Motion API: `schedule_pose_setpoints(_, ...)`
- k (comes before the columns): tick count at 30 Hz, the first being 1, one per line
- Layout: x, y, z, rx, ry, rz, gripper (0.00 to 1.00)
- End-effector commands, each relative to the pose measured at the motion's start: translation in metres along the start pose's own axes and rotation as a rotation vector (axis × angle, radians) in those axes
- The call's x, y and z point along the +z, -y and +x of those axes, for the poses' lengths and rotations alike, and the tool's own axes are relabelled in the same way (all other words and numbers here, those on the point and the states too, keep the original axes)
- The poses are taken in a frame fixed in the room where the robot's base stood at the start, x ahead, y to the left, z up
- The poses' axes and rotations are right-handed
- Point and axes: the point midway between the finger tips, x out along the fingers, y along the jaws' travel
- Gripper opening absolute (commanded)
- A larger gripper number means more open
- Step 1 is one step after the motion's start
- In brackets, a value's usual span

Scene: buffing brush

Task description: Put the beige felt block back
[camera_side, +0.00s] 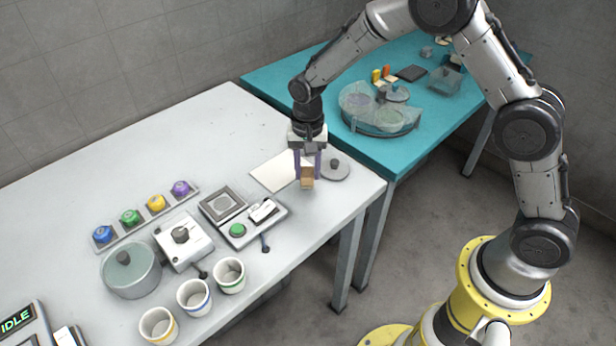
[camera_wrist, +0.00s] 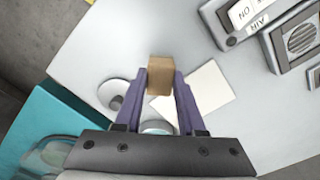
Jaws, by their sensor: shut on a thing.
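The beige felt block (camera_side: 307,174) is held between the purple fingers of my gripper (camera_side: 307,168) near the right end of the white table. In the wrist view the block (camera_wrist: 160,75) sits between the two fingertips (camera_wrist: 161,78). My gripper is shut on it. A white sheet (camera_side: 273,172) lies on the table just left of the gripper, and a round grey lid with a knob (camera_side: 334,167) lies just right of it. I cannot tell whether the block touches the table.
A device with a green button (camera_side: 237,230) stands left of the gripper. Farther left are several coloured knobs on a rack (camera_side: 145,215), a pot (camera_side: 131,272) and three cups (camera_side: 194,297). A teal table (camera_side: 430,125) with a clear round container (camera_side: 379,108) adjoins at the back right.

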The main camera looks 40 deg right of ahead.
Motion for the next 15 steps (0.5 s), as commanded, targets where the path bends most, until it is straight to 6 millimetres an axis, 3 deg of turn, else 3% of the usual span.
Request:
schedule_pose_setpoints(5, 0.001, -0.001, 0.025, 0.004, 0.003, 0.000, 0.00)
schedule_pose_setpoints(15, 0.001, -0.001, 0.027, 0.002, 0.002, 0.000, 0.00)
